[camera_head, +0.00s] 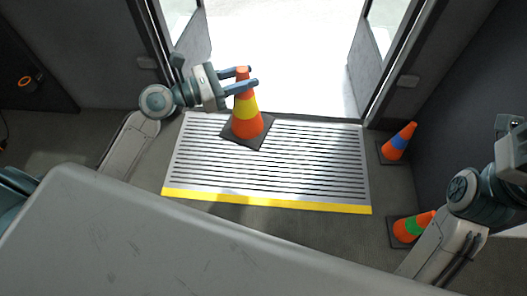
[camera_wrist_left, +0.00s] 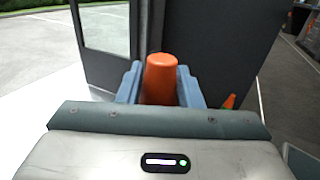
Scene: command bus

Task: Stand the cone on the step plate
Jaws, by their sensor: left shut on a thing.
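An orange cone with a yellow band (camera_head: 247,117) and a dark square base is over the far left part of the step plate (camera_head: 300,165). The plate is ribbed grey metal with a yellow front edge. My left gripper (camera_head: 243,79) is shut on the cone near its top. The orange cone top also shows between the fingers in the left wrist view (camera_wrist_left: 160,80). The cone looks upright; I cannot tell whether its base touches the plate. My right arm shows at the right edge, but its fingertips are out of the picture.
A cone with a blue band (camera_head: 399,142) and a cone with a green band (camera_head: 411,227) are on the floor right of the plate. The open doorway (camera_head: 290,55) lies beyond the plate. A grey surface (camera_head: 180,245) fills the front. The plate's middle and right are clear.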

